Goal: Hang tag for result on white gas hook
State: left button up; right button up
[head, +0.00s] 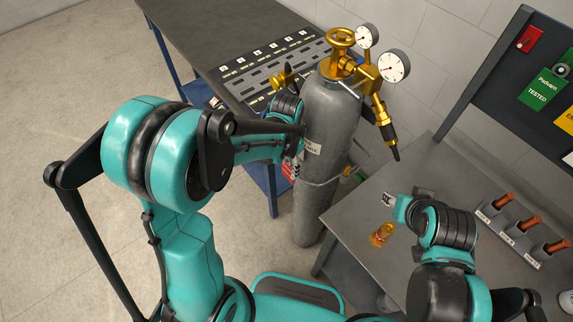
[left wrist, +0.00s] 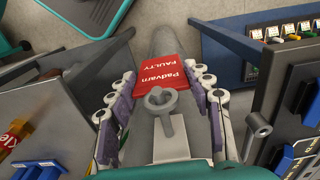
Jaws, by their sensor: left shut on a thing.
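My left gripper (head: 292,135) is beside the left side of the grey gas cylinder (head: 325,125). In the left wrist view, its fingers (left wrist: 164,82) are shut on a red tag (left wrist: 172,70) reading "Padvarn FAULTY", upside down in that view. In the head view, a small red part of the tag (head: 289,172) shows below the gripper. A pale hook-like rod (head: 349,88) sticks out at the cylinder's neck; nothing is seen hanging on it. My right gripper (head: 392,204) is over the right table; its opening is unclear.
The cylinder carries a brass valve (head: 341,39) and gauges (head: 394,65). A dark table (head: 215,35) stands behind left. The right table (head: 405,165) bears a small amber bottle (head: 382,234) and a rack of orange-handled items (head: 520,240). A dark board holds a green "Padvarn TESTED" tag (head: 542,90).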

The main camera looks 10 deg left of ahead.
dwell(0.4)
pick_arm(q)
jog(key=o, duration=1)
notch_tip(320, 180, up, 12)
jog(key=shift+s, duration=0.1)
jog(key=s+a+f+n+t+b, duration=0.1)
jog(key=s+n+t+b, duration=0.1)
jog(key=s, duration=0.1)
jog(key=s+a+f+n+t+b, duration=0.1)
jog(key=s+a+n+t+b, duration=0.1)
jog(key=s+n, duration=0.1)
jog(key=s+a+f+n+t+b, duration=0.1)
jog(key=s+a+f+n+t, duration=0.1)
jog(key=s, duration=0.3)
jog(key=shift+s+a+n+t+b, duration=0.1)
jog(key=shift+a+n+t+b, duration=0.25)
jog(key=shift+t, duration=0.25)
jog(key=shift+d, duration=0.1)
